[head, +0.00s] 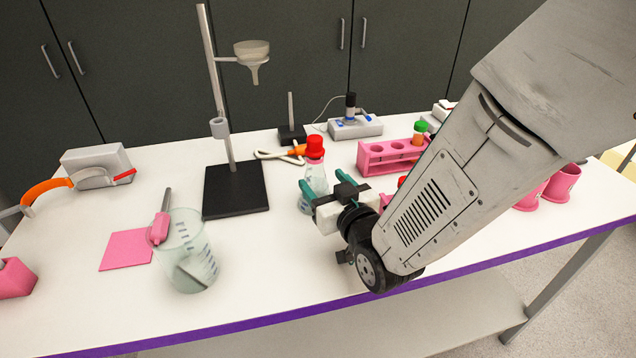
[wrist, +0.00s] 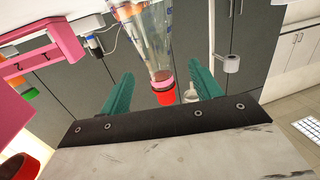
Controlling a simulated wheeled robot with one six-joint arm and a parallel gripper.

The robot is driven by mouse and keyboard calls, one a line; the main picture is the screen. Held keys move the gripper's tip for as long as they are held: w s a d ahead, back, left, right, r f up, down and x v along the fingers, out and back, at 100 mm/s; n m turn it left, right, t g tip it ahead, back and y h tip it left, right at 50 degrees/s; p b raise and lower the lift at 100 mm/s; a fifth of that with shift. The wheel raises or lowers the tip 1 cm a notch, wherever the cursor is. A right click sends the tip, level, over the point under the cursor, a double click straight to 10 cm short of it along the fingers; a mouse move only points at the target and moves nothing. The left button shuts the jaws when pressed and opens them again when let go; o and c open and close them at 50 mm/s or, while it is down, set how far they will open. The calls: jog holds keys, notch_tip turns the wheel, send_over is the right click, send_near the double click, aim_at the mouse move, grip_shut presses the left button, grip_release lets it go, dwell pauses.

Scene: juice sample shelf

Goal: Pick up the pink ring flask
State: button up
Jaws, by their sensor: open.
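A clear conical flask (head: 316,175) with a red cap stands on the white table in the head view. In the wrist view the flask (wrist: 151,42) appears upside down, with a pink band below its red cap (wrist: 165,98). My gripper (head: 325,183) is open, with teal fingers near the flask. In the wrist view the gripper (wrist: 160,72) has one finger on each side of the flask's neck and cap, with gaps showing. The arm hides part of a second red cap (head: 402,181) to the right.
A pink test-tube rack (head: 377,157) stands right of the flask. A black-based stand (head: 236,190) with a funnel (head: 252,54) is to the left. A beaker (head: 185,255) holding a rod stands front left. Pink cups (head: 562,184) are far right. The front middle table is clear.

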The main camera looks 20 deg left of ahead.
aim_at(311, 162)
jog(key=x, duration=0.7)
jog(key=shift+w+a+r, duration=0.15)
jog(key=shift+w+r, duration=0.2)
jog(key=shift+w, duration=0.05)
grip_shut()
